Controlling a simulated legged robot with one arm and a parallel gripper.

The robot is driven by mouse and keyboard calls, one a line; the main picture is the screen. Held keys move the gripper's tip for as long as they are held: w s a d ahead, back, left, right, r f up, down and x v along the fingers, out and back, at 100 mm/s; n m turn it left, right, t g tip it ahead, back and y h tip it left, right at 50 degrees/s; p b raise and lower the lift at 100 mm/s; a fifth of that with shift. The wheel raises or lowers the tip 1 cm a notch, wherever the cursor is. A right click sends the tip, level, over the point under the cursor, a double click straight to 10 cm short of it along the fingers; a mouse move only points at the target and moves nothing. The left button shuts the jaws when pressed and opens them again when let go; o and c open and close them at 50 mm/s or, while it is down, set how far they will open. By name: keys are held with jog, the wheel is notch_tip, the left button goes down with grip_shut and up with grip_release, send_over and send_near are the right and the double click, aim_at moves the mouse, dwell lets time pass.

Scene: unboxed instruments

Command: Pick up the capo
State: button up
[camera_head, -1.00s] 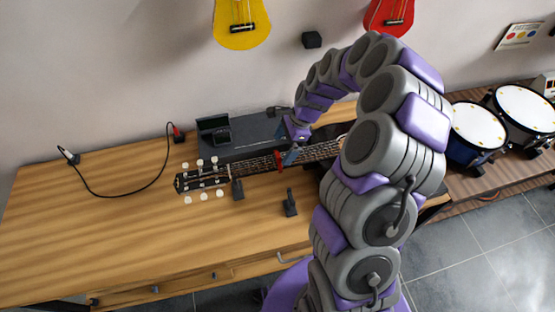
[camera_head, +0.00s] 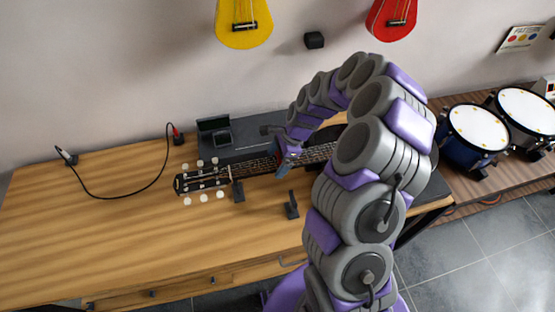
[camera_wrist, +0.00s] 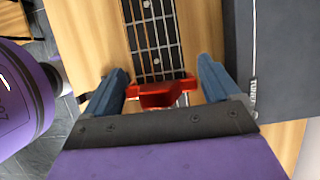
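The red capo (camera_wrist: 165,94) sits across the neck of a guitar (camera_wrist: 152,42) in the wrist view. My gripper (camera_wrist: 162,70) is open, with one blue finger on each side of the capo. A gap shows between the capo and each finger, and the gripper holds nothing. In the head view my gripper (camera_head: 287,155) is low over the guitar neck (camera_head: 258,167), and the capo is mostly hidden there. The guitar's headstock (camera_head: 203,181) points left, and my arm hides the right part of the guitar.
The guitar lies on a wooden desk (camera_head: 110,230) with small black stands (camera_head: 291,206) by the neck. A dark case (camera_head: 250,130) lies behind it. A cable (camera_head: 135,192) lies at left. Drums (camera_head: 470,135) stand right. The desk's left front is clear.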

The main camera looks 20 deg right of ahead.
jog(key=shift+d, duration=0.55)
jog(key=c, duration=0.6)
jog(key=shift+c, duration=0.5)
jog(key=shift+a, duration=0.15)
jog(key=shift+a, duration=0.2)
